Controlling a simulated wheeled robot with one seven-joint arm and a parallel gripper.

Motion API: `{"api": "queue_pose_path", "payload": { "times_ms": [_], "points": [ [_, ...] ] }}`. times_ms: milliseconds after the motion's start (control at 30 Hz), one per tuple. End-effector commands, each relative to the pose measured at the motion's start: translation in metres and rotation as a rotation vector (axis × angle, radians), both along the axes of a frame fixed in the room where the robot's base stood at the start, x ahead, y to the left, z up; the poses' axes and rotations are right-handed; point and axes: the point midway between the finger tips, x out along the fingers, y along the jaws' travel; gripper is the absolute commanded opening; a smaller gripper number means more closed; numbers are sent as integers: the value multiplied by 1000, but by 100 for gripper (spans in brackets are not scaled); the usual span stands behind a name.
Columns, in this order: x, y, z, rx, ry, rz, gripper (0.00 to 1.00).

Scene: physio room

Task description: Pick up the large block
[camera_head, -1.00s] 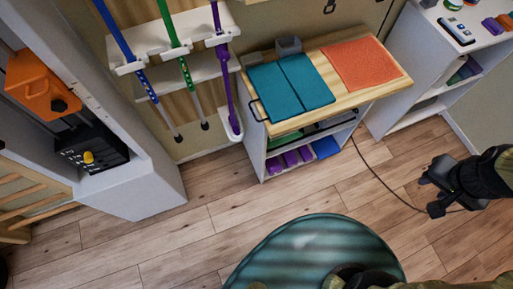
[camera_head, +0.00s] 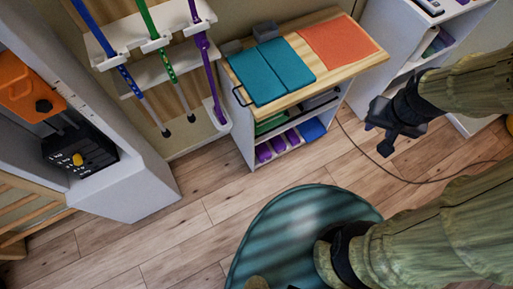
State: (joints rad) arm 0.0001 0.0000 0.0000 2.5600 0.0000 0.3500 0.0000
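My gripper (camera_head: 376,138) is in the air at the right, in front of the cabinet and well apart from the blocks. Its fingers look spread, with nothing between them.
The teal mat (camera_head: 272,73) and an orange mat (camera_head: 339,42) cover much of the cabinet top. Purple and blue items sit on its lower shelf. A rack with canes (camera_head: 158,70) stands left. A cable (camera_head: 408,180) crosses the floor. Bare floor (camera_head: 190,225) lies in front.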

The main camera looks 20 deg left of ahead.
Motion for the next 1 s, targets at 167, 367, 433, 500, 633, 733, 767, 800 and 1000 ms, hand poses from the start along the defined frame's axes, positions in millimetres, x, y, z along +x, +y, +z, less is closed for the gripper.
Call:
{"api": "queue_pose_path", "payload": {
  "times_ms": [167,367,433,500,633,733,767,800,1000],
  "points": [
    [1,0,-2,0,-1,2,54],
    [28,0,-39,-23,-32,58,93],
    [47,1,-64,-36,-56,100,98],
    [69,4,-94,-49,-87,154,98],
    [112,12,-153,-63,-153,263,98],
    [141,21,-200,-63,-207,345,98],
    [149,25,-215,-61,-223,370,98],
    [160,30,-234,-58,-245,402,98],
    [202,58,-337,-20,-357,554,98]
  ]
}}
